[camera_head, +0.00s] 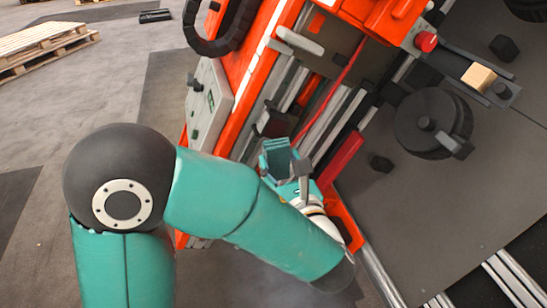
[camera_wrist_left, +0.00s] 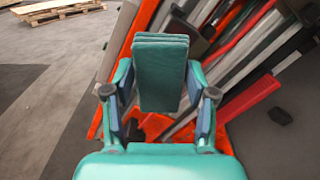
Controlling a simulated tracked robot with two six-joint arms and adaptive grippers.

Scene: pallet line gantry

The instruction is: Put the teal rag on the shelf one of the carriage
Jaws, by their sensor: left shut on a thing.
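My left gripper (camera_head: 288,172) is shut on the teal rag (camera_head: 277,154), a folded, layered pad. In the left wrist view the rag (camera_wrist_left: 160,78) stands up between the two fingers (camera_wrist_left: 160,100), its folded edges at the top. The gripper holds it in front of the orange-red carriage (camera_head: 265,60), with grey rails and bars behind it. I cannot tell which part of the carriage is shelf one. My left forearm hides part of the carriage's lower side. My right gripper is in neither view.
A dark grey plate (camera_head: 390,215) at the right carries a black round wheel (camera_head: 432,122) and a small wooden block (camera_head: 478,77). A red knob (camera_head: 426,42) sticks out at the top. Wooden pallets (camera_head: 45,45) lie far left. The floor at left is open.

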